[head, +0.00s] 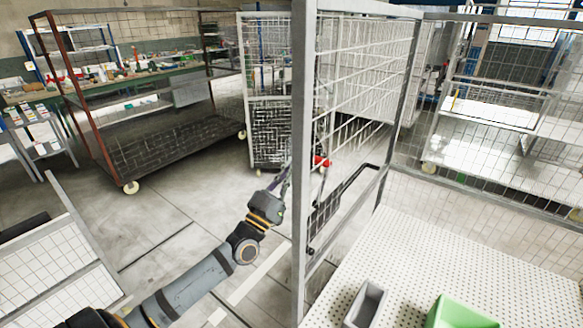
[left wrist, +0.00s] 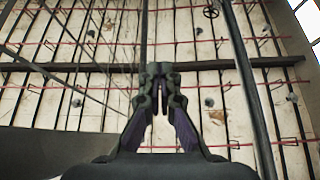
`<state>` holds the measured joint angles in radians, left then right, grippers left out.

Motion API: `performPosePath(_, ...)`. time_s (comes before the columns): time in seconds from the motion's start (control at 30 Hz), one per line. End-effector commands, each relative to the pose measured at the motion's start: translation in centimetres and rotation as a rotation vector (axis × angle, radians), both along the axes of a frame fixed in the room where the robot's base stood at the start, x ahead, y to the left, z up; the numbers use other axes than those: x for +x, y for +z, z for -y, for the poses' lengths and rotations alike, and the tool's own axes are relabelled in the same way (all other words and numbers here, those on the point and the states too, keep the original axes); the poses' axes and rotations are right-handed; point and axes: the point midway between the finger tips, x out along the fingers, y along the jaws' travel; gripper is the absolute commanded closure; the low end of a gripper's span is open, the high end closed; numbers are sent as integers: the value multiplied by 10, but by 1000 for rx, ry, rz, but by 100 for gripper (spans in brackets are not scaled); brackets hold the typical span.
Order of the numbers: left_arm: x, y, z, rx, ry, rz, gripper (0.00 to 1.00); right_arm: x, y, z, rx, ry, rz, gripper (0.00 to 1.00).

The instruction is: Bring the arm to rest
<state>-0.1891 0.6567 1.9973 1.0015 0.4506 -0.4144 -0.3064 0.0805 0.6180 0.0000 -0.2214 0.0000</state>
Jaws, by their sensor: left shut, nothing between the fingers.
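My left arm comes in from the lower left of the head view and reaches up toward the middle. Its gripper (head: 284,178) is in front of a mesh cage cart and just left of a grey upright post (head: 302,120). In the left wrist view the same gripper (left wrist: 159,75) has its fingers together with nothing between them. Behind it is a pale surface crossed by dark bars and thin red lines. My right gripper is not in view.
A perforated white table (head: 500,250) at the lower right bears a green bin (head: 460,312) and a grey bin (head: 365,303). A wheeled mesh cart (head: 150,145) stands at the back left. Open floor (head: 160,215) lies left of the arm.

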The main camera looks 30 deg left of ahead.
Motion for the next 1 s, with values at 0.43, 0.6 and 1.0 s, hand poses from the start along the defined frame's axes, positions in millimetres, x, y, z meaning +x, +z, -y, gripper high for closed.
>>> performPosePath(0.43,17,-85,-22,27,56,-151,100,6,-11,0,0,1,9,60)
performPosePath(0.6,21,-234,-51,67,130,-434,100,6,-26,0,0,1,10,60)
performPosePath(1.0,-103,-569,-62,104,202,-1141,100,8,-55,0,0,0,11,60)
